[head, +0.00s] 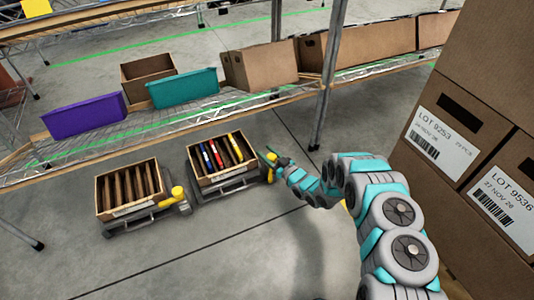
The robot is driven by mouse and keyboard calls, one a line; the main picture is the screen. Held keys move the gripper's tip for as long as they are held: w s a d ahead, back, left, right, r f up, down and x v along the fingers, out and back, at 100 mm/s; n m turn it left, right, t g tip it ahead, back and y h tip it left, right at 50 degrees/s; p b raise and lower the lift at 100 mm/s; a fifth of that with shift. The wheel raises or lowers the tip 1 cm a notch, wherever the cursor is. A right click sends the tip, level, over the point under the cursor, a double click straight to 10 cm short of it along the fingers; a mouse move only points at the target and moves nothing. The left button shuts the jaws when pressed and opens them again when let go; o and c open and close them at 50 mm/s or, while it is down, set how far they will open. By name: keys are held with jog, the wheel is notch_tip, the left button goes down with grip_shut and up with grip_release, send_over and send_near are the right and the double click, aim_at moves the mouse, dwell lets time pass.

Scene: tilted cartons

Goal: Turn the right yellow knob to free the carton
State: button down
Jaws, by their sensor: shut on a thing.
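Two open cartons with dividers rest on grey stands on the floor. The right carton (203,176) holds several markers with red, blue and yellow parts. The left carton (112,210) shows only brown dividers inside. The right yellow knob (270,174) is at the right side of the right stand (233,184), partly hidden by my gripper. My gripper (272,161) is at this knob and shut on it; its fingertips are small and partly hidden. The left yellow knob (178,192) stands beside the left carton, with nothing touching it.
A wire shelf (168,125) behind the cartons carries a purple bin (85,117), a teal bin (182,88) and brown boxes. A metal post (323,105) rises behind my gripper. Stacked boxes (464,130) stand close on the right. The floor in front is clear.

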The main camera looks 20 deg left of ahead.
aim_at(275, 160)
jog(key=shift+c, duration=1.6)
grip_release()
jog(key=shift+a, duration=0.1)
jog(key=shift+v, duration=3.9)
jog(key=shift+w, duration=0.1)
